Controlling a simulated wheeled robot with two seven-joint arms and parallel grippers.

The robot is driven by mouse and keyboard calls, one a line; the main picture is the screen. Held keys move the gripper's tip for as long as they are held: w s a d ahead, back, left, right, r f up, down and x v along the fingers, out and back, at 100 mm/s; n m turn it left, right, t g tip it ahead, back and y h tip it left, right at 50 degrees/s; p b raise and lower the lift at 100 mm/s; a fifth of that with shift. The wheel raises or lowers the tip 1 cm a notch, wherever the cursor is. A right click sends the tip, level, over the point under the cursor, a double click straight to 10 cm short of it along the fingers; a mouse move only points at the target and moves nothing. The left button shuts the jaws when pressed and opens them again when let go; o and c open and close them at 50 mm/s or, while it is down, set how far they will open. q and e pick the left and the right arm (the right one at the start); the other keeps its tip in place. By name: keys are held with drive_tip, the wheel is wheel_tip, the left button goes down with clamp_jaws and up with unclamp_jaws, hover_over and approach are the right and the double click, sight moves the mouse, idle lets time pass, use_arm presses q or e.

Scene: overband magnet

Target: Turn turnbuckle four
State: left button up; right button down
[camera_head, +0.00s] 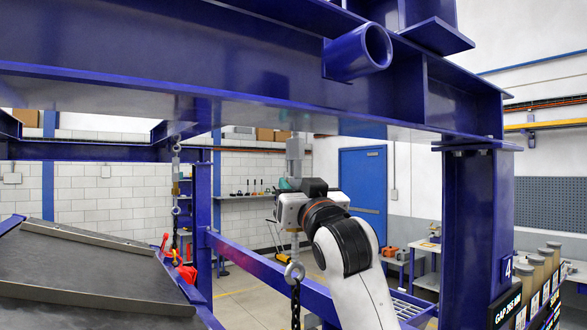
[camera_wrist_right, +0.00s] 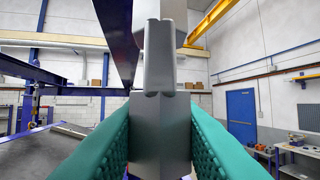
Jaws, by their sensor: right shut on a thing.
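A grey turnbuckle (camera_head: 294,150) hangs upright under the blue beam, close to the post marked 4. Its lower eye (camera_head: 294,271) holds a dark chain (camera_head: 295,300). My right gripper (camera_head: 288,185) is shut on the turnbuckle's body, reaching in from the lower right; the gripper and wrist hide the middle of it. In the right wrist view the grey body (camera_wrist_right: 160,100) stands upright between my two ribbed teal fingers (camera_wrist_right: 160,145), one on each side. My left gripper is in neither view.
The blue beam (camera_head: 240,55) runs overhead, and the blue post (camera_head: 470,220) with a 4 label (camera_head: 507,269) stands to the right. Another hanging turnbuckle (camera_head: 176,160) is farther left. A dark sloped plate (camera_head: 80,265) fills the lower left. A blue rail (camera_head: 262,267) passes behind the chain.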

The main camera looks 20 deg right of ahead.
idle(0.4)
drive_tip(key=m+h, duration=0.1)
drive_tip(key=h, duration=0.1)
drive_tip(key=shift+a+f+m+h, duration=0.1)
drive_tip(key=shift+m+h, duration=0.2)
drive_tip(key=shift+h, duration=0.1)
drive_tip(key=shift+m+h+b, duration=0.35)
drive_tip(key=shift+m+h, duration=0.35)
drive_tip(key=shift+h, duration=0.6)
drive_tip(key=shift+m+g+h, duration=0.4)
drive_tip(key=shift+m+h, duration=0.2)
drive_tip(key=shift+h, duration=0.5)
drive_tip(key=shift+m+g+h+b, duration=0.3)
drive_tip(key=shift+m+g+h, duration=0.3)
drive_tip(key=shift+h, duration=0.9)
drive_tip(key=shift+m, duration=0.3)
